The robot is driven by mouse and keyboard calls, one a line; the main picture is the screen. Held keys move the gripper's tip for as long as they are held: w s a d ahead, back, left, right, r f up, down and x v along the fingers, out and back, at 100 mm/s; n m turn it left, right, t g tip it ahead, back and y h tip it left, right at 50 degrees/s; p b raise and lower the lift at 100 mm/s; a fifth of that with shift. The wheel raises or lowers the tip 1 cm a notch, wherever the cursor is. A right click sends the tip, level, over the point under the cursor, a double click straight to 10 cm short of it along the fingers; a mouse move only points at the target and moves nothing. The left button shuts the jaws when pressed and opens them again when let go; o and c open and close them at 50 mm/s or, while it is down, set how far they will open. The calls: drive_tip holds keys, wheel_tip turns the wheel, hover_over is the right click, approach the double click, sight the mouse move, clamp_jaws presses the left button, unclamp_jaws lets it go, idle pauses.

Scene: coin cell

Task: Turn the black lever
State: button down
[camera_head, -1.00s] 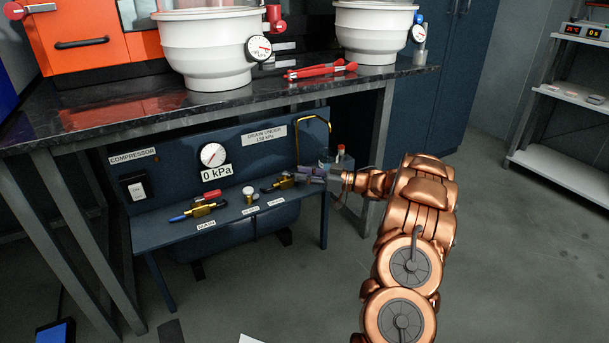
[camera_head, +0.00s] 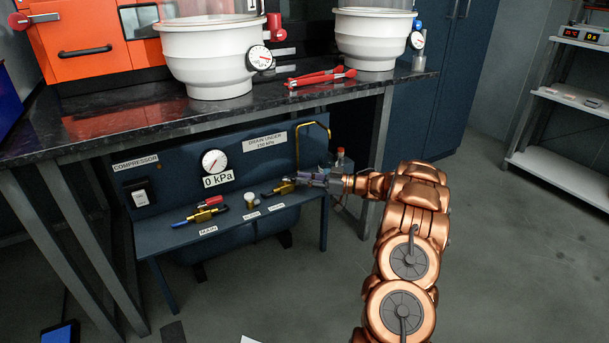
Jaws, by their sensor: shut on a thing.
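The black lever (camera_head: 268,193) shows as a thin dark bar at the left of a small brass valve (camera_head: 284,187), on the right part of the blue compressor shelf. My gripper (camera_head: 302,180) reaches in from the right, beneath the worktop. Its jaws are shut at the valve, on what seems to be the lever's assembly. The fingers cover part of it, and the exact contact is too small to make out. The pressure gauge (camera_head: 214,162) above the shelf has a 0 kPa label below it.
A bent brass pipe (camera_head: 327,140) rises behind my gripper. The worktop (camera_head: 120,118) overhangs, with a table leg (camera_head: 380,130) close to my arm.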

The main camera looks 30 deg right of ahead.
drive_tip(key=shift+w+d+r+n+g+y+p, duration=0.1)
drive_tip(key=shift+d+r+n+g+y+p, duration=0.2)
drive_tip(key=shift+p, duration=0.55)
drive_tip(key=shift+a+f, duration=0.15)
drive_tip(key=shift+f, duration=0.1)
drive_tip(key=c, duration=1)
unclamp_jaws()
drive_tip(key=shift+c, duration=0.2)
drive_tip(key=v, duration=1.2)
